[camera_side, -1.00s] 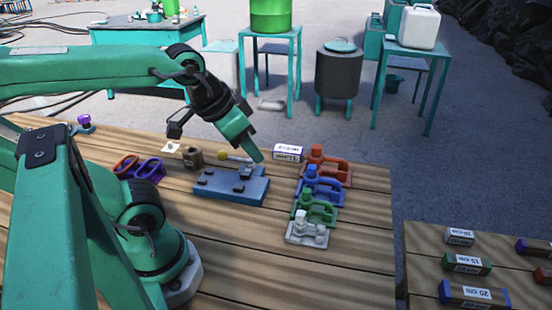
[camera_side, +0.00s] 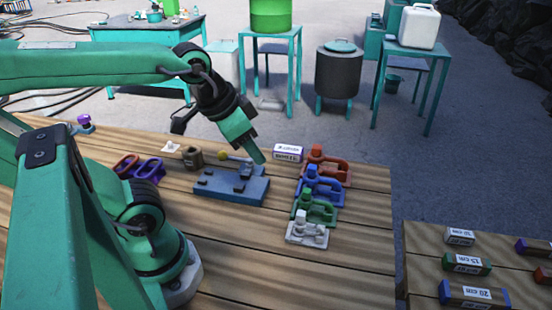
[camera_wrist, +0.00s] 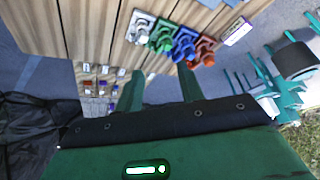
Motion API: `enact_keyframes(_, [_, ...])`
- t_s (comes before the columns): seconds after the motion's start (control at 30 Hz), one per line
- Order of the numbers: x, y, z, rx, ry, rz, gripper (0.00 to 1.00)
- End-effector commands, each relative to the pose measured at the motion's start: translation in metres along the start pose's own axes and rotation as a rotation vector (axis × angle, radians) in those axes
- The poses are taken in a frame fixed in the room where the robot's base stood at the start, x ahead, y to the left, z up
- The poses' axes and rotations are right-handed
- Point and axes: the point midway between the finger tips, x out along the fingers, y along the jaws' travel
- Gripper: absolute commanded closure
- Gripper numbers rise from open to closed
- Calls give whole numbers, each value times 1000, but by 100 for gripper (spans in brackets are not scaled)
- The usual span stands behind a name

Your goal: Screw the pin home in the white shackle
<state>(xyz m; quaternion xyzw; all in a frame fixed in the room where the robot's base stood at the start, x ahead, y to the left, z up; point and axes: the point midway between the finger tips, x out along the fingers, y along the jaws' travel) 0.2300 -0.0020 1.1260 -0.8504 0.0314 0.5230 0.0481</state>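The white shackle (camera_side: 306,229) is the nearest of a row of coloured shackles on the wooden table, with its white pin head standing up. It also shows in the wrist view (camera_wrist: 140,27), top centre, ahead of my fingers. How deep its pin sits is too small to tell. My gripper (camera_side: 254,150) hangs in the air behind and left of the shackles, apart from the white one. In the wrist view my gripper (camera_wrist: 160,86) has two green fingers spread apart with nothing between them.
Green (camera_side: 316,210), blue (camera_side: 322,187) and orange (camera_side: 329,166) shackles stand beyond the white one. A blue fixture (camera_side: 228,187) with a yellow-knobbed lever lies left of them. A label block (camera_side: 288,153) stands behind. The table front is clear.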

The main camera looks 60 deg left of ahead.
Motion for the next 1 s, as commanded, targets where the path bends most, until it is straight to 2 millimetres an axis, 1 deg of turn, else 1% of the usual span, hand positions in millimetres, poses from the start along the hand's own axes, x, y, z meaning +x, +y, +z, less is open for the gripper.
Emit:
enact_keyframes(0.17, [9, 2, -7, 201, -45, 15, 62])
enact_keyframes(0.47, [31, 8, -21, 645, -125, 72, 62])
enact_keyframes(1.0, [80, 23, -40, 1444, -216, 263, 62])
